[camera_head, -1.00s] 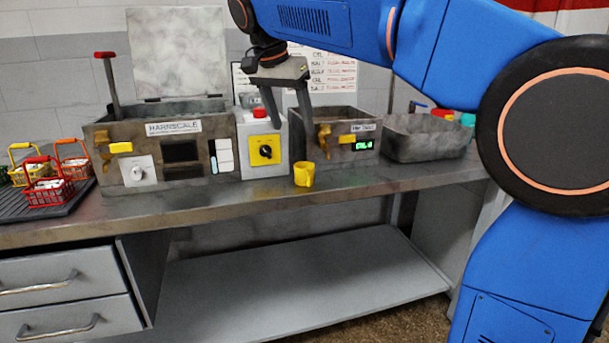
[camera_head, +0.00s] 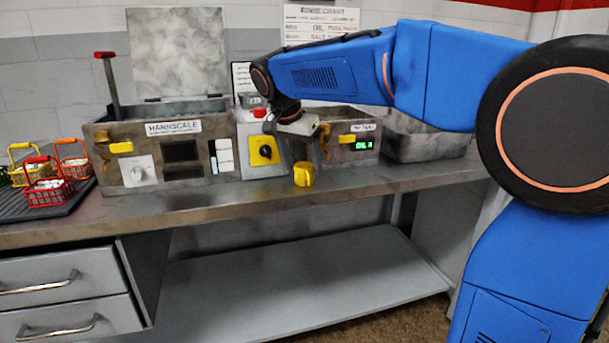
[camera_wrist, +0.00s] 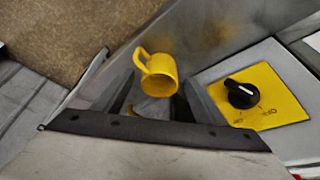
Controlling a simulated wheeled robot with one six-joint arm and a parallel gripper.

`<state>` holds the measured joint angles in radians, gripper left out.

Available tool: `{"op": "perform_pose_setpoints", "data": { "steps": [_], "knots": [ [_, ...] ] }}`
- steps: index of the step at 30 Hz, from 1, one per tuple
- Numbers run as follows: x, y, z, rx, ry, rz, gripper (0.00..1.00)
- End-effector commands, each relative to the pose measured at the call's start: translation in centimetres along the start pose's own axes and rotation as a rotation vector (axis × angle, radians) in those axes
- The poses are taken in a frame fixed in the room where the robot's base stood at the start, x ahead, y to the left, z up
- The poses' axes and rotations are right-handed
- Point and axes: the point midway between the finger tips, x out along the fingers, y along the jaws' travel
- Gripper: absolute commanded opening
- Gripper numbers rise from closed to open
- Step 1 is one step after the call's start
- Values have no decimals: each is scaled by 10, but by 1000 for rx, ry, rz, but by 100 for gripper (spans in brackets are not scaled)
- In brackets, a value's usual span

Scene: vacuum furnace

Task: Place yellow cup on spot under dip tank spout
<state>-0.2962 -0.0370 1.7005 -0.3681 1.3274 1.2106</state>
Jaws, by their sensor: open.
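The yellow cup (camera_head: 304,175) is at the counter's front part, below and left of the brass spout (camera_head: 325,140) of the small right tank (camera_head: 345,148), whose label is too small to read surely. In the wrist view the cup (camera_wrist: 162,70) shows its handle at upper left; it looks tilted, but I cannot tell whether it is upright. My gripper (camera_head: 297,155) is open and points down just above and behind the cup. In the wrist view its dark fingers (camera_wrist: 155,103) are partly hidden by the wrist housing, with the cup just beyond them. No marked spot is visible under the spout.
The HARNSCALE tank (camera_head: 210,155) with a raised lid stands left. A control box with a yellow dial plate (camera_head: 264,151) stands between the tanks. A grey basin (camera_head: 425,138) is at right. Several wire baskets (camera_head: 48,190) sit far left. The counter front (camera_head: 220,200) is clear.

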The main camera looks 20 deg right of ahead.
Motion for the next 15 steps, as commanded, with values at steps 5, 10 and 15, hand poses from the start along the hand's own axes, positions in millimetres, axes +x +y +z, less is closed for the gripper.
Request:
{"op": "perform_pose_setpoints", "data": {
  "steps": [5, 10, 15],
  "knots": [
    [20, 0, 0, 1, 0, 1, 65],
    [25, 0, 0, 1, 0, -1, 65],
    [24, 0, 0, 1, 0, -1, 58]
  ]
}}
